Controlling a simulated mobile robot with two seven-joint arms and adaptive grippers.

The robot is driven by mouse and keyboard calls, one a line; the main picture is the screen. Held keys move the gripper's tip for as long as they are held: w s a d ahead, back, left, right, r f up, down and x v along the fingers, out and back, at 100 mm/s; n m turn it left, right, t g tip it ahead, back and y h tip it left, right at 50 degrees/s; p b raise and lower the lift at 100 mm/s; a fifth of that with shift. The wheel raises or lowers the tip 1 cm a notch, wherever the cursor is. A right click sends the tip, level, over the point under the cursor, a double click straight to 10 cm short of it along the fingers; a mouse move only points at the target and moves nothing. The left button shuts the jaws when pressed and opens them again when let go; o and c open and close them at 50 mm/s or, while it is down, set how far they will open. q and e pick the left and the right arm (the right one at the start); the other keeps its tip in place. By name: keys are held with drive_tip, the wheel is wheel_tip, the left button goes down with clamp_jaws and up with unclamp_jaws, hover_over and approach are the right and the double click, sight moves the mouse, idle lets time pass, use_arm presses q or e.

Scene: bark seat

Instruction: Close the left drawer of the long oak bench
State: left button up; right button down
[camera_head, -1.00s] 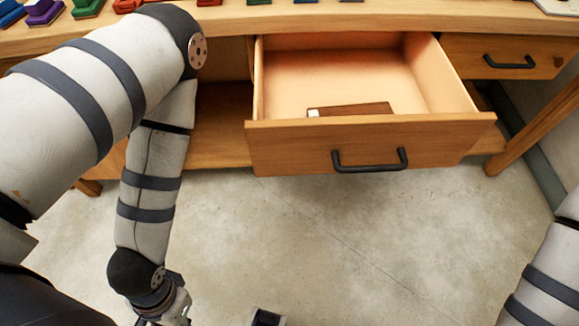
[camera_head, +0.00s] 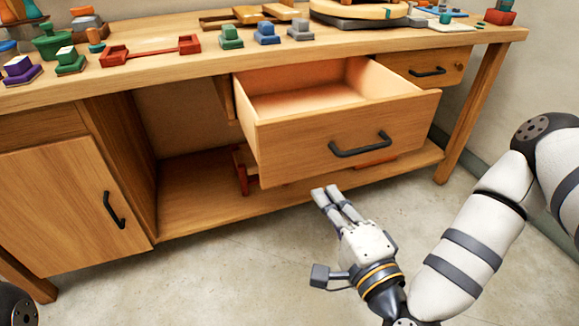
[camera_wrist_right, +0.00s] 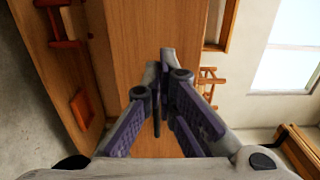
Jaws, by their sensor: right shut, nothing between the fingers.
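The long oak bench (camera_head: 40,98) fills the upper part of the head view. Its left drawer (camera_head: 300,143) is pulled well out, with a dark bar handle (camera_head: 360,145) on its front. My right gripper (camera_head: 327,192) is shut and empty, just in front of and below that drawer front. In the right wrist view, the shut fingers (camera_wrist_right: 167,58) point at the oak drawer front (camera_wrist_right: 145,30), partly covering the dark handle. I cannot tell whether the fingers touch the front. My left gripper is out of view.
A smaller right drawer (camera_head: 425,68) is closed. A cabinet door (camera_head: 70,200) fills the bench's left end. A low shelf (camera_head: 200,205) holds a red object (camera_head: 243,172) beneath the open drawer. Colourful blocks and trays crowd the top. The concrete floor in front is clear.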

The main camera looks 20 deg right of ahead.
sight(296, 150)
drive_tip(key=w, duration=1.1)
drive_tip(key=shift+w+a, duration=0.25)
drive_tip(key=shift+w, duration=0.2)
